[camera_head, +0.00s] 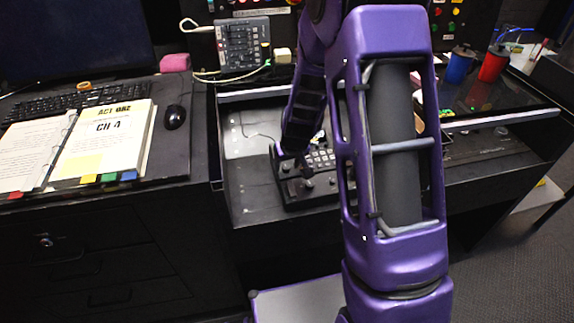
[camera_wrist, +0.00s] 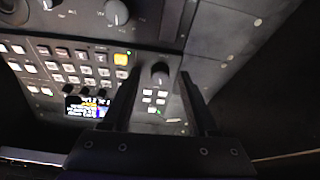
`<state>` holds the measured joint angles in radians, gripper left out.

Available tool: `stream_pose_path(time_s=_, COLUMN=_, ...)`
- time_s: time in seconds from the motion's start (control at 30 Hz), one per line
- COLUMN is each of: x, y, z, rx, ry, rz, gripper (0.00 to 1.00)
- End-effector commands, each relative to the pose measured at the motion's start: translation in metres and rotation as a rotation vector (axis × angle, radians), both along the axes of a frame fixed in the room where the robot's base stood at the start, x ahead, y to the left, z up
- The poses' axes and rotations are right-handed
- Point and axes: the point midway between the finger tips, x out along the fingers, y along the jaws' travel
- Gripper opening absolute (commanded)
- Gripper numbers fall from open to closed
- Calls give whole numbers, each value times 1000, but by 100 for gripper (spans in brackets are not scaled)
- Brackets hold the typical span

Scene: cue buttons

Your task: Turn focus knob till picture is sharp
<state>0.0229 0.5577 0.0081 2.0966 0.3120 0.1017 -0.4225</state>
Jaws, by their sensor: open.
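A black control panel (camera_head: 292,190) lies on the desk behind my arm, with rows of pale buttons and a few knobs. A dark round knob with a pale mark (camera_wrist: 160,70) stands upright on the panel. My gripper (camera_wrist: 160,84) is open, with one finger on either side of this knob and a gap to each. I cannot tell whether the fingertips reach down to the knob's height. No label naming a focus knob is readable.
A small lit screen (camera_wrist: 88,106) sits on the panel beside several small knobs. Two larger knobs (camera_wrist: 116,12) are at the top. On the desk are an open binder (camera_head: 105,135), a mouse (camera_head: 174,117), a grey button box (camera_head: 243,47), and blue and red cans (camera_head: 493,64).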

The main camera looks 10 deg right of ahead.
Motion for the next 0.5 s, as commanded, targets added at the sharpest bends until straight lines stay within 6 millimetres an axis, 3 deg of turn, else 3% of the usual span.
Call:
stream_pose_path(time_s=0.2, x=0, y=0, z=0, rx=0, ry=-1, rz=0, gripper=58)
stream_pose_path(time_s=0.5, x=0, y=0, z=0, rx=0, ry=-1, rz=0, gripper=4)
